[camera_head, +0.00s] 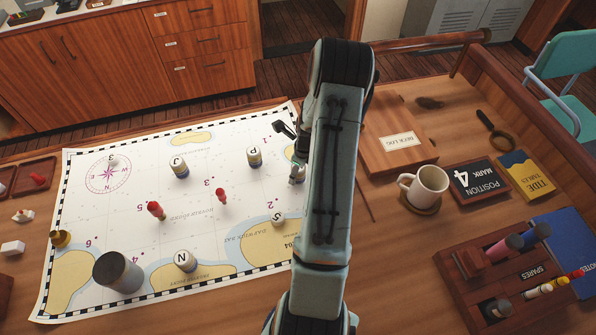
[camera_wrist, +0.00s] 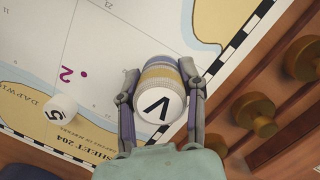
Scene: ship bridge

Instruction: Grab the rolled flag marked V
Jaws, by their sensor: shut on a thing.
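The rolled flag marked V (camera_wrist: 155,103) shows in the wrist view as a short roll with a white end and a yellow and grey-blue band. My gripper (camera_wrist: 159,72) has one finger on each side of it and is shut on it, over the chart (camera_wrist: 105,40). Whether the flag touches the chart is unclear.
Other rolls marked J (camera_head: 179,165), P (camera_head: 254,156), N (camera_head: 185,261) and S (camera_head: 277,218) stand on the chart. Red pegs (camera_head: 221,196) and a dark cylinder (camera_head: 117,272) stand there too. A mug (camera_head: 428,184) and a spares rack (camera_head: 470,290) are at right.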

